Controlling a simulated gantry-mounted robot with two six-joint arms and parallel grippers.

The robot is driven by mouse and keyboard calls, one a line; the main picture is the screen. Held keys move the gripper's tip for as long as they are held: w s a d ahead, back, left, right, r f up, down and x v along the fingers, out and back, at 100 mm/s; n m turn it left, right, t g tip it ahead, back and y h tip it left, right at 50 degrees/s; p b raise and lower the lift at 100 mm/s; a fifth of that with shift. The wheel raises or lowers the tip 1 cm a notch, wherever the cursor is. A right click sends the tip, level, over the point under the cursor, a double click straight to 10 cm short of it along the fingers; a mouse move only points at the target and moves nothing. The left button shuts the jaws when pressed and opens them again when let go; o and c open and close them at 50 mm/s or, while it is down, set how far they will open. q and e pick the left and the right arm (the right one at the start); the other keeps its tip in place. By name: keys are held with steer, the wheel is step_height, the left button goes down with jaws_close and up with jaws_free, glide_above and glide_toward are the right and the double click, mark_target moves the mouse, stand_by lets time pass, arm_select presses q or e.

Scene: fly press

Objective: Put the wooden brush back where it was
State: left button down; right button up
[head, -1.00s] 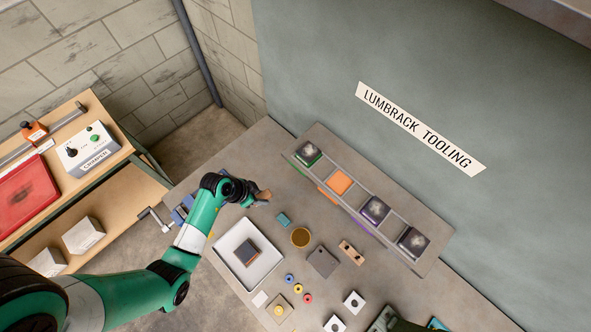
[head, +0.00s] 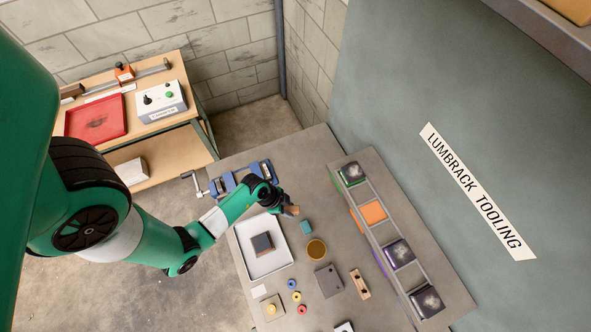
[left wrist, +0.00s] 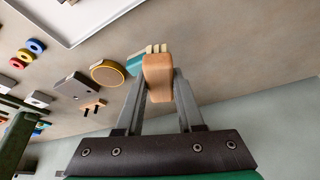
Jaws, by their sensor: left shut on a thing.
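The wooden brush (left wrist: 158,76) is between the two fingers of my left gripper (left wrist: 160,98) in the left wrist view. The fingers are shut on its brown wooden body, and pale bristle tufts show at its far end. In the head view my left gripper (head: 283,208) holds the brush (head: 291,211) over the grey bench, left of a small teal block (head: 306,227). I cannot tell whether the brush touches the bench. My right gripper is not in view.
A white tray (head: 246,261) with a dark block lies below the gripper, and a blue vise (head: 224,184) stands behind it. A round amber-topped dish (head: 316,249), a grey plate (head: 328,281) and a divided rack (head: 387,233) are to the right. A red tray (head: 97,117) lies on the side table.

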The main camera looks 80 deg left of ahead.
arm_select(q)
steer(key=w+a+f, duration=0.1)
steer(key=w+a+f+b, duration=0.1)
steer(key=f, duration=0.1)
steer(key=w+a+f+b, duration=0.1)
steer(key=f, duration=0.1)
steer(key=shift+a+f, duration=0.1)
steer(key=shift+a, duration=0.05)
steer(key=shift+w+a+f, duration=0.1)
steer(key=shift+f, duration=0.05)
steer(key=f+b, duration=0.1)
steer(key=f, duration=0.1)
steer(key=f+b, duration=0.1)
steer(key=shift+w+a+f, duration=0.15)
steer(key=shift+a+f, duration=0.05)
steer(key=shift+f, duration=0.15)
steer(key=shift+r, duration=0.1)
steer(key=c, duration=0.5)
jaws_free()
